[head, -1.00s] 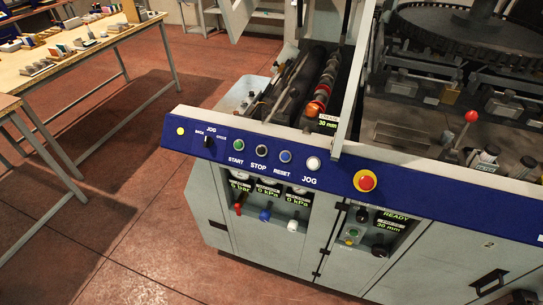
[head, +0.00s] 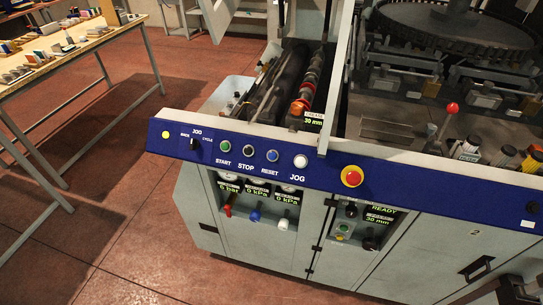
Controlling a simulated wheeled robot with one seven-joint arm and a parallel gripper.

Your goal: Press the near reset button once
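The reset button (head: 272,155) is a small round blue button on the blue control panel (head: 400,189) along the machine's front edge, above the label RESET. The black stop button (head: 248,152) is to its left, and the white jog button (head: 300,161) is to its right. The green start button (head: 225,146) is further left. No second reset button is readable in the head view. My gripper is not clearly visible in this view.
A red emergency knob (head: 352,176) on a yellow ring sits right of the buttons. A slanted grey post (head: 337,85) rises behind the panel. A workbench (head: 95,45) with small items stands at the left. The reddish floor (head: 130,215) between is clear.

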